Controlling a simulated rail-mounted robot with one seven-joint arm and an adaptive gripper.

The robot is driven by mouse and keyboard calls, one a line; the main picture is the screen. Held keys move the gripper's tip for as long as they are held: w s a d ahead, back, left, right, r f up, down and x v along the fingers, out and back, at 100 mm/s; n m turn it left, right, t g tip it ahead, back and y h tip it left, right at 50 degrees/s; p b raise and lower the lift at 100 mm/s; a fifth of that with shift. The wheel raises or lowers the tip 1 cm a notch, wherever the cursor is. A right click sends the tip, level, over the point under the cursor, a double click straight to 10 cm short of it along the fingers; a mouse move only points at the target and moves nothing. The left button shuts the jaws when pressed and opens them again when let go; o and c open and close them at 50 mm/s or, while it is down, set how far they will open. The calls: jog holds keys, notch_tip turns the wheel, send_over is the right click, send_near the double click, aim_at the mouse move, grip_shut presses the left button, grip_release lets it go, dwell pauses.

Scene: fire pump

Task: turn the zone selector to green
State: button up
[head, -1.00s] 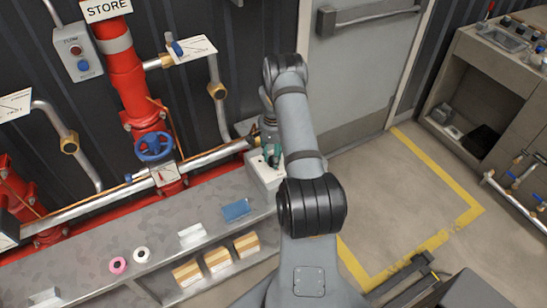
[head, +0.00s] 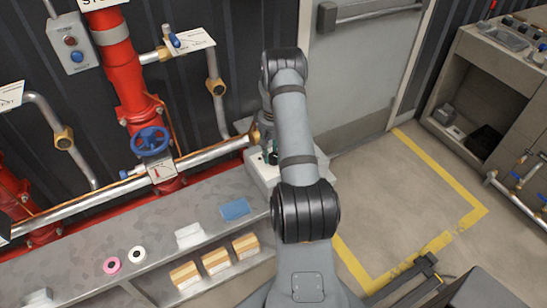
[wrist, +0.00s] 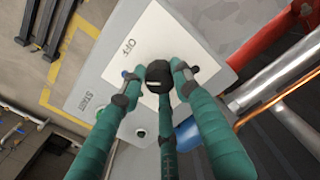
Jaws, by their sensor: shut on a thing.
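The zone selector is a black round knob (wrist: 158,76) with a pale pointer line, on a white plate of a light grey control box (wrist: 85,92) in the wrist view. My gripper (wrist: 157,82) has green-padded fingers, and they are closed around the knob. The line lies roughly across the picture.
The plate reads "OFF", and "START" is on the box. A red pipe (head: 125,75), a blue valve wheel (head: 150,141) and a silver pipe (head: 215,152) are left of the box. The grey bench (head: 75,222) holds small items. Yellow-marked floor (head: 410,215) at right is clear.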

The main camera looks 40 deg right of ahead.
jog(key=n+b, duration=0.1)
jog(key=n, duration=0.4)
jog(key=shift+n, duration=0.3)
jog(key=shift+w+n, duration=0.1)
jog(key=shift+n, duration=2.2)
jog(key=o, duration=1.2)
jog(key=shift+c, duration=0.2)
notch_tip(320, 180, up, 12)
jog(key=shift+b, duration=0.3)
